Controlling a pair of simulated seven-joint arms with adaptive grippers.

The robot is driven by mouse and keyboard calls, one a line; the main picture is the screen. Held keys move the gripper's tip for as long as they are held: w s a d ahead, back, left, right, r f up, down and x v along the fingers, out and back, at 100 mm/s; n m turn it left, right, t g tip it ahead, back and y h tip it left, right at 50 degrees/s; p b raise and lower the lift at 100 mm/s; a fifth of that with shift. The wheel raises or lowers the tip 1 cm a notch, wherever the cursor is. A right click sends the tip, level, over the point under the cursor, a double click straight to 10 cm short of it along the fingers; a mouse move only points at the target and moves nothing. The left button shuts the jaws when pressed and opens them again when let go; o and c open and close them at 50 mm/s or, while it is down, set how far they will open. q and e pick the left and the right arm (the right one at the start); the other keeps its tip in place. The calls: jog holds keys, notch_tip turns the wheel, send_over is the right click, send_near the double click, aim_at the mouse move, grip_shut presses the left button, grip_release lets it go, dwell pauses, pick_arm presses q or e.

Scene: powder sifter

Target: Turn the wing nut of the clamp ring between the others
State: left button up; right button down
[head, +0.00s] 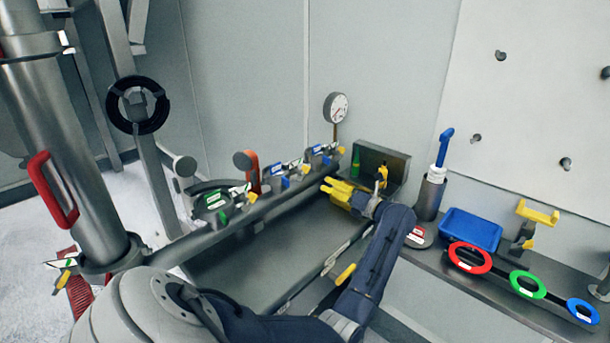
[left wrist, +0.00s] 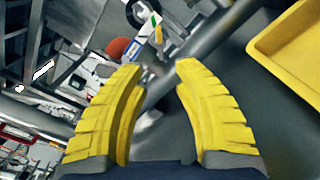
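A grey pipe (head: 258,208) slopes across the middle of the head view, with several clamps bearing coloured labels and small yellow parts. The clamp between the others appears to be the one with a blue part and green-white label (head: 279,178). To its left is a dark green clamp (head: 213,203); to its right is another blue one (head: 318,156). My left gripper (head: 325,187) has yellow fingers, just right of the pipe and apart from the clamps. In the left wrist view its fingers (left wrist: 160,67) are open with nothing between them. My right gripper is not in view.
A pressure gauge (head: 336,107) rises behind the pipe. On the right shelf are a blue tray (head: 471,230) and red (head: 470,257), green (head: 527,285) and blue (head: 582,311) rings.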

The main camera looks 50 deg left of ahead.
aim_at(303, 172)
pick_arm(q)
jog(key=a, duration=0.8)
jog(key=s+a, duration=0.1)
jog(key=a, duration=0.3)
jog(key=shift+s+a, duration=0.1)
jog(key=shift+a, duration=0.3)
grip_shut()
